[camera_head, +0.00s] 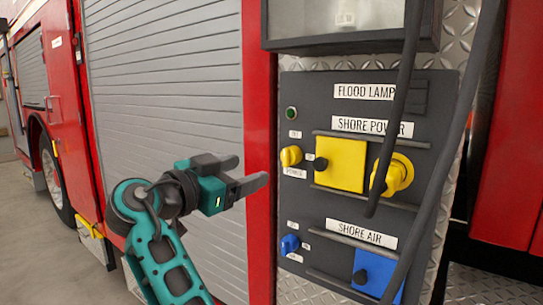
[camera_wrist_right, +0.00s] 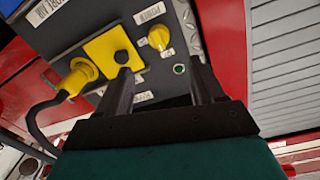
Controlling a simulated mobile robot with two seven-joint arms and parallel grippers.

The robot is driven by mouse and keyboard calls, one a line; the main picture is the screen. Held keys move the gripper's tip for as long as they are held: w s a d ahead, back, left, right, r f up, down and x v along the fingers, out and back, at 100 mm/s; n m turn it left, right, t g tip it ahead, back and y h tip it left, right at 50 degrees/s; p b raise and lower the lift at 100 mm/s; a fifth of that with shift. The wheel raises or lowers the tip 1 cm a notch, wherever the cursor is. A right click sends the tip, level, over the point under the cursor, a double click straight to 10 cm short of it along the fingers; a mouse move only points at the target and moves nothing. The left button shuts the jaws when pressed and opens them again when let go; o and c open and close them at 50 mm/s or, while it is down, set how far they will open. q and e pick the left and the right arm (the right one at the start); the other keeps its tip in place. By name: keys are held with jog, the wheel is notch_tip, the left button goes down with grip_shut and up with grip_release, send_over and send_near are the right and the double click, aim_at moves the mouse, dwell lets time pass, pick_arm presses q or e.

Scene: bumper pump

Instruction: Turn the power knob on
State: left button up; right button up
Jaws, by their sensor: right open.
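The power knob (camera_head: 291,156) is a small yellow knob on the upper left of the dark control panel (camera_head: 300,90), beside the yellow shore power block. In the right wrist view the knob (camera_wrist_right: 159,37) shows beyond the fingertips, roughly between them across the picture. My right gripper (camera_head: 252,171) is open and empty, to the left of the knob and apart from it; its two fingers (camera_wrist_right: 161,67) are spread in the wrist view. My left gripper is in neither view.
The yellow shore power block (camera_head: 340,163) with a plug (camera_head: 396,175) is right of the knob. A blue air knob (camera_head: 289,244) sits below. A green light (camera_head: 291,113) is above. Thick dark cables (camera_head: 400,95) hang across the panel. A grey shutter (camera_head: 165,85) is behind my arm.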

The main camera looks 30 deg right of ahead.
aim_at(284, 156)
jog(key=p+x, duration=0.2)
jog(key=x, duration=1)
jog(key=shift+d+r+p, duration=0.2)
jog(key=shift+d+p, duration=0.15)
jog(key=shift+d, duration=0.05)
jog(key=shift+c, duration=0.5)
